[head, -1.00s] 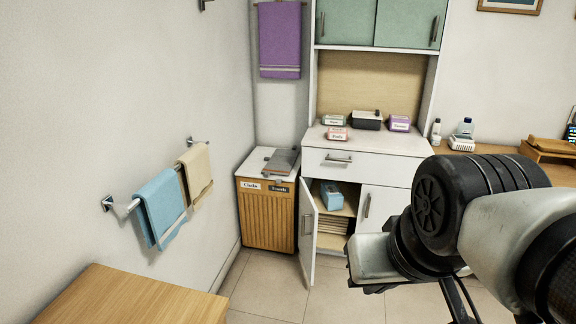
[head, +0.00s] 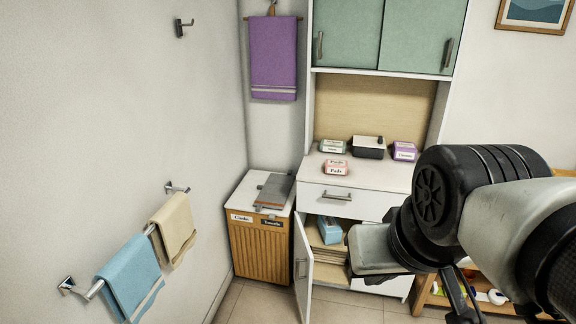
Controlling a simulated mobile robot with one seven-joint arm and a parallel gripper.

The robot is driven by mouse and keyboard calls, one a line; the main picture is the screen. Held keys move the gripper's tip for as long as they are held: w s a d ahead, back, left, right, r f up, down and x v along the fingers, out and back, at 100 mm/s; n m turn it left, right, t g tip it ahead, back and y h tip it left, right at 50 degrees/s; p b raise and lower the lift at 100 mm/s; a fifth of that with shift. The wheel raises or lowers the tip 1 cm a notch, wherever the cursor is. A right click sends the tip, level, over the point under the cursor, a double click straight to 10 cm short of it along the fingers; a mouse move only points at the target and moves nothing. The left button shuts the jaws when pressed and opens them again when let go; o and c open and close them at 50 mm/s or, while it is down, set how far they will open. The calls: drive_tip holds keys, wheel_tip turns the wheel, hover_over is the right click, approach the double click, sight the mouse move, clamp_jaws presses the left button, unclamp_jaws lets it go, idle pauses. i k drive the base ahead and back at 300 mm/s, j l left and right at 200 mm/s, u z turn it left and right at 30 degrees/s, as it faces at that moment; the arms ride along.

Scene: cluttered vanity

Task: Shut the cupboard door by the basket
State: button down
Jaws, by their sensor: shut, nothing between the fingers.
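The white cupboard door (head: 303,280), on the left of the lower cabinet, stands open. It is hinged at its left side, beside the slatted wooden basket (head: 262,254), and swings out into the room. Its handle is on its face. Inside are a blue box (head: 329,230) and a shelf with a stack below it. My arm comes in from the right and covers most of the right-hand door. Dark, thin parts of my gripper (head: 462,302) show at the bottom edge, right of the open door and apart from it. The fingertips are cut off; it is shut and holds nothing.
The basket has a white lid with a grey item on it. Several small boxes stand on the counter (head: 313,167) above a closed drawer (head: 335,197). A towel rail with a blue towel (head: 131,276) juts from the left wall. Tiled floor is open before the basket.

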sight(304, 257)
drive_tip(key=i+l, duration=0.15)
drive_tip(key=i, duration=0.35)
drive_tip(key=i+l, duration=0.15)
drive_tip(key=i, duration=0.35)
drive_tip(key=i+l+u, duration=0.1)
drive_tip(key=i, duration=0.4)
drive_tip(key=i+u, duration=0.1)
drive_tip(key=u, duration=0.3)
drive_tip(key=l+u, duration=0.15)
drive_tip(key=u, duration=0.2)
drive_tip(key=i+l+u, duration=0.1)
drive_tip(key=u, duration=0.3)
